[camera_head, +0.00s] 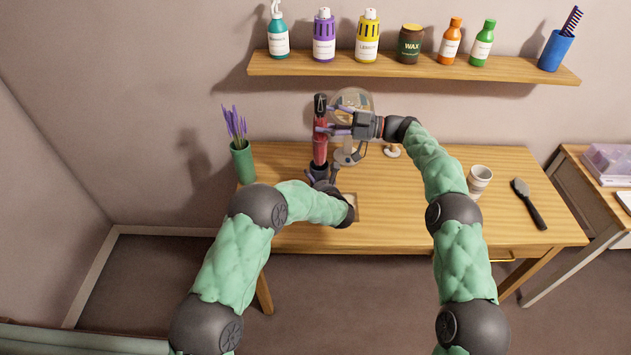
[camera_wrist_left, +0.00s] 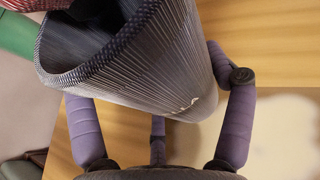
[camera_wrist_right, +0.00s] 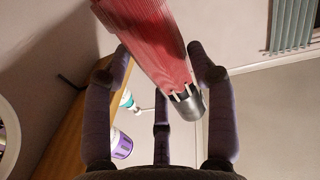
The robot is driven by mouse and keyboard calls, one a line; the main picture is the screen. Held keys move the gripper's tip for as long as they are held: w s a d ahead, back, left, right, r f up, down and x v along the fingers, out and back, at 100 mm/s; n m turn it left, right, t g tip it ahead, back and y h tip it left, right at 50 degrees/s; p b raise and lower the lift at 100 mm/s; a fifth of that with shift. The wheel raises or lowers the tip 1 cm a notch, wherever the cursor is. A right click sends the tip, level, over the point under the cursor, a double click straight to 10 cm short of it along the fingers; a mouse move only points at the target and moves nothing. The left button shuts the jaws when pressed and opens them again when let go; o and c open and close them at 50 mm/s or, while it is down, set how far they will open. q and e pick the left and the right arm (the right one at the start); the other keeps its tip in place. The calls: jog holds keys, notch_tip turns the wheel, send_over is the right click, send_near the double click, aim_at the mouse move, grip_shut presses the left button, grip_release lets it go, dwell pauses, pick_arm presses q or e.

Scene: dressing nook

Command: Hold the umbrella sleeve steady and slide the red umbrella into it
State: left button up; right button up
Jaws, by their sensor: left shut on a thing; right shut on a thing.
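The red umbrella (camera_head: 320,151) stands roughly upright above the left part of the desk, its dark handle at the top. My right gripper (camera_head: 328,130) is shut on it near its upper part. The right wrist view shows the red folds (camera_wrist_right: 150,40) and a grey end piece (camera_wrist_right: 188,105) between the fingers. My left gripper (camera_head: 322,178) is lower down, shut on the dark grey umbrella sleeve (camera_wrist_left: 150,65). The sleeve's open mouth faces up, and its inside looks dark. Red fabric shows by the mouth at the left wrist view's top left; whether its tip is inside is unclear.
A green vase (camera_head: 242,163) with purple stems stands left on the desk (camera_head: 400,220). A round mirror (camera_head: 352,101) stands behind the grippers. A cup (camera_head: 479,179) and a dark brush (camera_head: 528,204) lie right. A shelf (camera_head: 410,68) with several bottles hangs above.

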jog(key=shift+f, duration=1.75)
jog(key=o, duration=1.4)
jog(key=shift+d, duration=0.15)
jog(key=s+d, duration=0.1)
jog(key=d, duration=1)
jog(key=shift+s+d, duration=0.35)
pick_arm(q)
jog(key=o, duration=1)
jog(key=shift+o, duration=0.2)
